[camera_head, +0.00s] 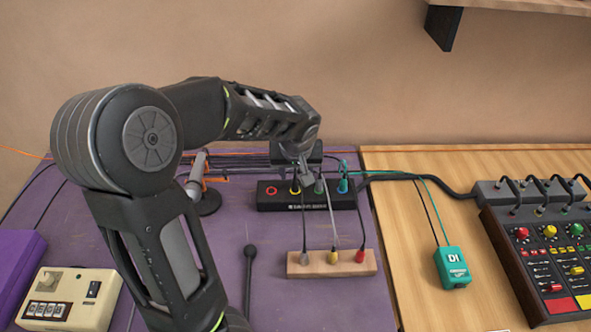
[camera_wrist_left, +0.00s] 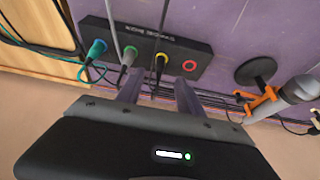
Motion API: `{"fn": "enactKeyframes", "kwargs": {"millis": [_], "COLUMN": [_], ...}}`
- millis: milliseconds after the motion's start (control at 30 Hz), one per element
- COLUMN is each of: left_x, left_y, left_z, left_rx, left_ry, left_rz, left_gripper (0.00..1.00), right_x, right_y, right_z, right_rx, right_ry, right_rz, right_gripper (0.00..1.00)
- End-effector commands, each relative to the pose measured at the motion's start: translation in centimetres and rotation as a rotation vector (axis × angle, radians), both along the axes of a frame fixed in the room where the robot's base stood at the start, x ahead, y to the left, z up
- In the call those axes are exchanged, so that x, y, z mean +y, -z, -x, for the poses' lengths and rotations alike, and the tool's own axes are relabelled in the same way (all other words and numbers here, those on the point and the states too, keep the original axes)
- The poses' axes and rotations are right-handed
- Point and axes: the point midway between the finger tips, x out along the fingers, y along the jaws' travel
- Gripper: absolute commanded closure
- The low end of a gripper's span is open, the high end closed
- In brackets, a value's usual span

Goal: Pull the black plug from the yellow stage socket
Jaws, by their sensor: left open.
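The stage box (camera_head: 335,201) is a long black box with a row of coloured socket rings. The yellow socket (camera_head: 295,189) has the black plug (camera_wrist_left: 158,70) in it, with a thin dark cable. A grey plug (camera_wrist_left: 129,57) sits in the green socket and a teal plug (camera_wrist_left: 97,50) at the row's end. The red-ringed socket (camera_wrist_left: 187,66) is empty. My left gripper (camera_wrist_left: 160,84) is open, its fingers on either side of the black plug in the wrist view. I cannot tell whether they touch it. My right gripper is not in view.
A wooden block (camera_head: 330,267) with several cable ends lies in front of the stage box. A teal DI box (camera_head: 453,267) and a mixer (camera_head: 545,255) stand on the right table. A microphone (camera_head: 199,175) on a round base is left of the stage box.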

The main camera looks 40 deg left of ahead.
Motion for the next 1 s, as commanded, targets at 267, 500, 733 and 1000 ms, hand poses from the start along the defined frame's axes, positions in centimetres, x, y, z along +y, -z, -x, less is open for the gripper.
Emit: {"fn": "enactKeyframes", "kwargs": {"millis": [267, 500, 733, 1000], "left_x": [0.6, 1.5, 1.9, 1.9], "left_y": [2.0, 5.3, 7.1, 7.2], "left_z": [-0.5, -1.6, -2.2, -2.3], "left_rx": [0.005, 0.005, 0.001, 0.001], "left_ry": [-0.001, -0.001, 0.0, 0.0], "left_rz": [-0.001, -0.001, 0.0, 0.001], "left_gripper": [0.56, 0.56, 0.56, 0.56], "right_x": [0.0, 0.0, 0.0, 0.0], "right_y": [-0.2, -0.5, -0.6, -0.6], "right_z": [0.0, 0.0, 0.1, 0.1], "right_rx": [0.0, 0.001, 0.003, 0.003], "right_ry": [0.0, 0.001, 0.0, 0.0], "right_rz": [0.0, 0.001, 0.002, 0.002], "right_gripper": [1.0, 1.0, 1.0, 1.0]}}
